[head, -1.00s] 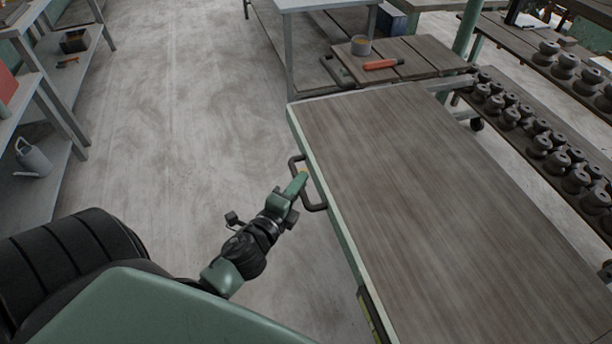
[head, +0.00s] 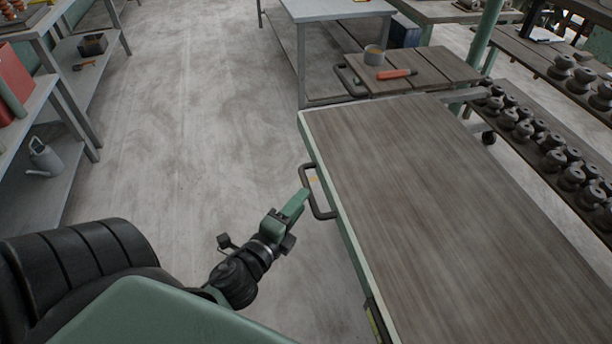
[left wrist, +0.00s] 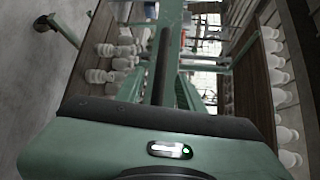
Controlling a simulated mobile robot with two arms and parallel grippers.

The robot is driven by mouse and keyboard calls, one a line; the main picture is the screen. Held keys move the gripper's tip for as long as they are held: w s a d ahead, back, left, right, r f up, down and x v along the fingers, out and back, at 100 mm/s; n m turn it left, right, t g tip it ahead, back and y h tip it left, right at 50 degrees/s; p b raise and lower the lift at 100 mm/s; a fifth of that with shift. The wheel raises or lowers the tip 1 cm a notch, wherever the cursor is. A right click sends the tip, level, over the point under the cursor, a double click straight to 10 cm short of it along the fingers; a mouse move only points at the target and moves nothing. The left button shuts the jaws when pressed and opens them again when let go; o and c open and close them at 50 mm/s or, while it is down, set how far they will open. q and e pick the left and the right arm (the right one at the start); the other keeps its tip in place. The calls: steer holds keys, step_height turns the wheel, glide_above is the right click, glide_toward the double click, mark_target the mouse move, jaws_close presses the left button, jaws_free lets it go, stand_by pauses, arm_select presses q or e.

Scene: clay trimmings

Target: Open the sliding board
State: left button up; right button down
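The wide wooden board (head: 440,190) has a pale green edge and fills the right foreground of the head view. A dark bracket handle (head: 306,176) sticks out from its left edge. My left gripper (head: 300,199), green-tipped, is at the handle's outer bar on the floor side, overlapping it in the picture. Whether it touches the bar, and the gap between its fingers, cannot be made out. The left wrist view shows a green housing (left wrist: 150,150) across the bottom and a dark upright bar that I cannot identify. My right gripper is not in view.
A slatted wooden top behind the board carries a cup (head: 374,53) and a red-handled tool (head: 396,74). Racks of dark rounded pieces (head: 570,178) stand at right. Shelves with a watering can (head: 45,158) stand at left. The floor between is clear.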

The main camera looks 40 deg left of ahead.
arm_select(q)
steer(key=s, duration=0.2)
steer(key=shift+s+d+r, duration=0.15)
steer(key=shift+s+r, duration=0.05)
steer(key=shift+s, duration=0.1)
steer(key=s+d+f+n+g, duration=0.1)
steer(key=s+f+n+g, duration=0.2)
steer(key=f, duration=0.8)
steer(key=s+d+f+n+g+h, duration=0.1)
steer(key=s+d+f+n+g, duration=0.15)
steer(key=f, duration=0.95)
steer(key=s+f+n+g, duration=0.2)
steer(key=s+f+n, duration=0.1)
steer(key=f, duration=0.8)
steer(key=s+d+f+n+g, duration=0.1)
steer(key=s+f+n+g, duration=0.2)
steer(key=s+f, duration=0.5)
steer(key=s+d+f+n+g+h, duration=0.1)
steer(key=s+f+n+g, duration=0.3)
steer(key=s+f, duration=0.5)
steer(key=s+d, duration=0.1)
steer(key=s, duration=0.5)
steer(key=shift+f+g, duration=0.25)
steer(key=shift+g, duration=0.1)
